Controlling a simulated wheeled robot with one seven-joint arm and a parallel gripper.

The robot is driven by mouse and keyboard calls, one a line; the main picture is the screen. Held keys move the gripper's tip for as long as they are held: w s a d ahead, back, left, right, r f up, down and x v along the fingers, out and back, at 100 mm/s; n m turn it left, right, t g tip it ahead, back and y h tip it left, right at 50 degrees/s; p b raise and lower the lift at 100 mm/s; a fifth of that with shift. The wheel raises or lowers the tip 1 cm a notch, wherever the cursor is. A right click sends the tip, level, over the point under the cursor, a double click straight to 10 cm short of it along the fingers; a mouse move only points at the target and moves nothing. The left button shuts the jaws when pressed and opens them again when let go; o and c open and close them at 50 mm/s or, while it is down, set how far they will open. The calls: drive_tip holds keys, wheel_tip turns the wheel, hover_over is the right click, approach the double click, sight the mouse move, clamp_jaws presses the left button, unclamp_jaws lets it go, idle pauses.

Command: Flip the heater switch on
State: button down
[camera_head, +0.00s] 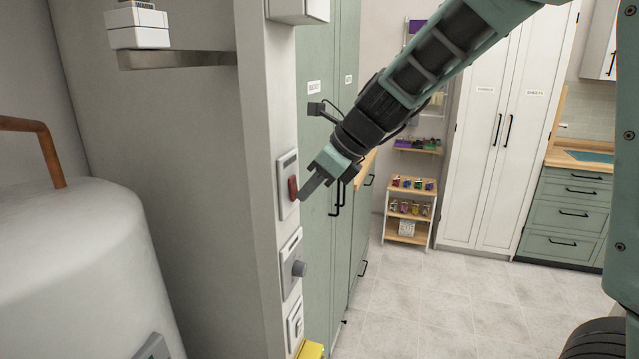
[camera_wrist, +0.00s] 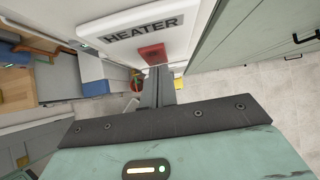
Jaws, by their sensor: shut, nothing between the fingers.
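The heater switch is a red rocker (camera_head: 293,188) on a pale plate (camera_head: 285,166) on the narrow end of the wall panel. In the wrist view the red rocker (camera_wrist: 152,52) sits below the word HEATER on its white plate (camera_wrist: 140,25). My gripper (camera_head: 302,197) is shut and empty, with its fingertips at the right side of the rocker, near its lower part. In the wrist view the closed fingers (camera_wrist: 156,72) point at the rocker. I cannot tell whether they touch it, or which way the rocker is set.
A plate with a round grey knob (camera_head: 298,268) and a smaller plate (camera_head: 295,322) sit below the switch. A white tank (camera_head: 80,260) stands at the left. Green cabinets (camera_head: 325,130) stand just behind the panel. The tiled floor (camera_head: 430,300) at the right is clear.

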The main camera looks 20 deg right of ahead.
drive_tip(key=shift+w+a+f, duration=0.15)
drive_tip(key=shift+a, duration=0.05)
idle(0.3)
drive_tip(key=shift+r+p, duration=0.95)
drive_tip(key=shift+p, duration=0.05)
drive_tip(key=shift+d, duration=0.1)
